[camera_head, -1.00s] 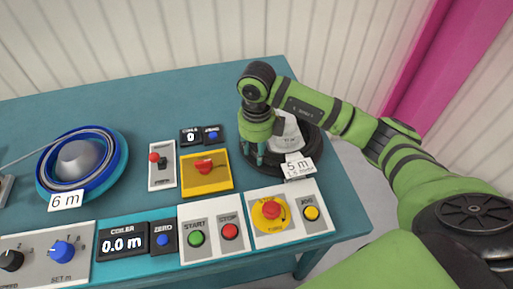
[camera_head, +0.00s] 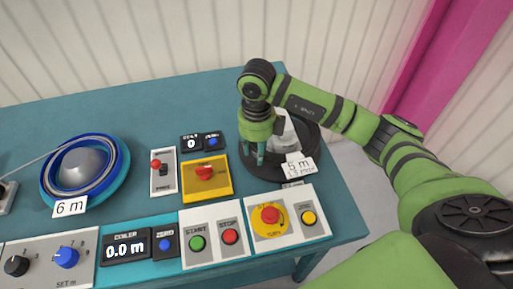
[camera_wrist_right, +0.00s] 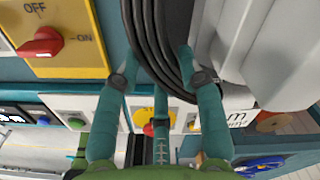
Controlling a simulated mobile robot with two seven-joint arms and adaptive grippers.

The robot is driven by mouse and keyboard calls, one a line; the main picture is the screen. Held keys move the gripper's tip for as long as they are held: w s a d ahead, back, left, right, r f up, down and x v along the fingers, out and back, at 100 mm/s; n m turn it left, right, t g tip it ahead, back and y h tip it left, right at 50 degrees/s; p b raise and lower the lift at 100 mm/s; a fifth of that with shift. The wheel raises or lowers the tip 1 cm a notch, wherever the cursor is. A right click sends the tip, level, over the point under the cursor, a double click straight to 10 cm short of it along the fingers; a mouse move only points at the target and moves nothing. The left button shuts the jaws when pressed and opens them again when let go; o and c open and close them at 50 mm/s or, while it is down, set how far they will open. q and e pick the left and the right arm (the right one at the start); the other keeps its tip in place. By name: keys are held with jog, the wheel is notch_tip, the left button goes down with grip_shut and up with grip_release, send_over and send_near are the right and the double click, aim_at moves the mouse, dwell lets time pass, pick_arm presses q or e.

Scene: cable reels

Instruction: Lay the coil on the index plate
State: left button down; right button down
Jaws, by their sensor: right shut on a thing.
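A black cable coil (camera_head: 311,141) is at the right end of the table, around a pale grey hub (camera_head: 289,132). A white "5 m" card (camera_head: 298,166) is at its front. In the right wrist view several black strands of the coil (camera_wrist_right: 163,38) run between my fingers. My right gripper (camera_head: 254,160) is shut on the coil's left side; it also shows in the right wrist view (camera_wrist_right: 158,68). The black base under the coil is mostly hidden, so I cannot tell which part is the index plate or whether the coil touches it. My left gripper is not in view.
A blue reel (camera_head: 122,170) with a grey dome and a "6 m" card stands at the left. A yellow switch panel (camera_head: 219,188), a lever plate (camera_head: 163,184) and a button console (camera_head: 213,248) lie close left and in front. The back of the table is clear.

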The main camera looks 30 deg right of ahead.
jog(key=shift+r, duration=0.1)
jog(key=shift+r+p, duration=1.45)
jog(key=shift+r, duration=0.75)
jog(key=shift+w+r, duration=0.1)
jog(key=shift+r+p, duration=0.65)
jog(key=shift+r, duration=0.25)
jog(key=shift+r+p, duration=1.5)
jog(key=shift+r, duration=0.95)
notch_tip(320, 180, up, 10)
jog(key=p, duration=0.6)
